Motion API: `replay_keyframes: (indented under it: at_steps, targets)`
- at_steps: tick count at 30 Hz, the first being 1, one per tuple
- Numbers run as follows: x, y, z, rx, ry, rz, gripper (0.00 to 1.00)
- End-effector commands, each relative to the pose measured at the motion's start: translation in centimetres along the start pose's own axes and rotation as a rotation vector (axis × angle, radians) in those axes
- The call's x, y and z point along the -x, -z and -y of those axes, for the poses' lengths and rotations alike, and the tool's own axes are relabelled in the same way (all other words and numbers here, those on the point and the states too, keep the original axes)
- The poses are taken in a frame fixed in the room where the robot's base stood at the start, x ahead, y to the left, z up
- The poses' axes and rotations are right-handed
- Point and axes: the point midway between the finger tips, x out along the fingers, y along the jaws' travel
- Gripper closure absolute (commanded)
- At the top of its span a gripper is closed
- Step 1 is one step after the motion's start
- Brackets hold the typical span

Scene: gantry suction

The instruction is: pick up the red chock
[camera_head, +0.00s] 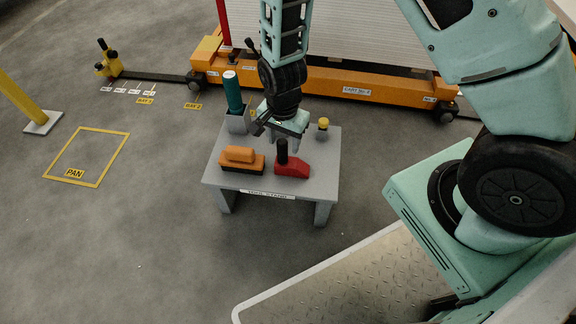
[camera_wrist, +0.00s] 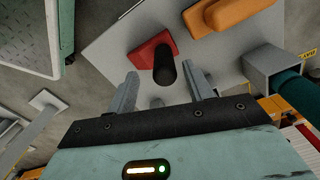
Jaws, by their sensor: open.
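The red chock (camera_head: 292,168) lies on the small grey table (camera_head: 328,150), near its front right. Its black upright handle (camera_head: 281,150) stands at its left end. The chock (camera_wrist: 147,49) and its handle (camera_wrist: 164,66) also show in the wrist view. My gripper (camera_head: 284,138) is over the table, just above and behind the chock. In the wrist view, my gripper's (camera_wrist: 160,76) fingers are apart, and the handle appears between their tips. I cannot tell whether the tips are level with the handle or above it. Nothing is held.
An orange brush-like block (camera_head: 241,158) lies left of the chock. A green cylinder (camera_head: 233,91) stands in a grey holder (camera_head: 236,123) at the back left. A yellow-topped knob (camera_head: 323,123) stands at the back right. An orange gantry beam (camera_head: 325,86) runs behind the table.

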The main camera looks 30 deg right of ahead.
Motion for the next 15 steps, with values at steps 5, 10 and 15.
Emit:
replay_keyframes:
  at_steps: [5, 10, 15]
  targets:
    - [-1.1, 0.1, 0.1, 0.0, -0.001, 0.0, 0.49]
    - [-3.4, 0.5, 0.5, 0.001, 0.0, 0.0, 0.49]
    - [-5.4, 0.5, 0.5, 0.0, -0.001, 0.001, 0.49]
